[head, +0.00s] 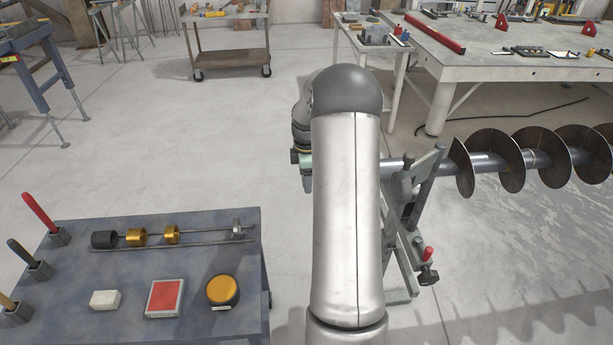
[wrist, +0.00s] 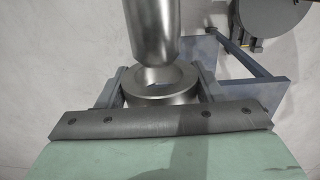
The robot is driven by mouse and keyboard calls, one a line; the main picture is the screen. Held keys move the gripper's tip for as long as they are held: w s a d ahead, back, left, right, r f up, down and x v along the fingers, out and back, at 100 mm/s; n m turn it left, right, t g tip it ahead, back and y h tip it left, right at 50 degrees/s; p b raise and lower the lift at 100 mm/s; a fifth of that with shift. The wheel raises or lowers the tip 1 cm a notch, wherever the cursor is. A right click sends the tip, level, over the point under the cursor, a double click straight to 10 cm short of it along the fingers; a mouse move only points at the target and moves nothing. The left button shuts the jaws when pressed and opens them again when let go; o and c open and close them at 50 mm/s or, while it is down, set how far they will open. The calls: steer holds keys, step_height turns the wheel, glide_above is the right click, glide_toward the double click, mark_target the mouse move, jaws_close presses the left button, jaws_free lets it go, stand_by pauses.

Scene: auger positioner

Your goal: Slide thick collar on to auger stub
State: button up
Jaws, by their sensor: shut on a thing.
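My gripper (wrist: 162,86) is shut on a thick grey metal collar (wrist: 160,92), with a finger on each side of it in the wrist view. The auger stub (wrist: 150,30), a smooth steel cylinder, comes down from the top of that view, and its narrowed end lies over the collar's opening. I cannot tell whether the tip is inside the bore or just in front of it. In the head view my arm hides the collar and stub end; part of my gripper (head: 305,172) shows at the arm's left edge. The auger (head: 485,165) extends right from its stand.
A grey stand (head: 412,215) with a red-tipped handle supports the shaft. At lower left, a small table (head: 200,275) bears black and gold collars on rods (head: 136,237), a white block, a red-topped box and a yellow-topped round thing.

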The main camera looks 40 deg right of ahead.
steer(key=shift+s+d+p, duration=0.1)
steer(key=shift+s+d, duration=0.65)
steer(key=shift+d, duration=0.45)
steer(key=shift+s+d+p, duration=0.15)
steer(key=shift+s+d, duration=0.6)
steer(key=shift+d, duration=0.5)
steer(key=shift+s+d+p, duration=0.1)
steer(key=shift+s+d, duration=0.65)
steer(key=shift+d, duration=0.45)
stand_by(0.4)
steer(key=o, duration=1.4)
steer(key=shift+o, duration=0.2)
step_height(320, 180, up, 18)
steer(key=b, duration=0.1)
steer(key=shift+f+b, duration=0.25)
steer(key=shift+b, duration=0.15)
steer(key=s+a+m, duration=0.2)
steer(key=a, duration=1)
steer(key=s+a+m, duration=0.2)
steer(key=a+m, duration=0.1)
steer(key=a, duration=0.9)
steer(key=s+a+f+m, duration=0.3)
steer(key=s+a, duration=0.4)
steer(key=s, duration=0.1)
steer(key=s+a+f+m, duration=0.3)
steer(key=s+a+f, duration=0.1)
steer(key=s+a, duration=0.4)
steer(key=shift+s+m+t, duration=0.3)
steer(key=shift+s, duration=0.15)
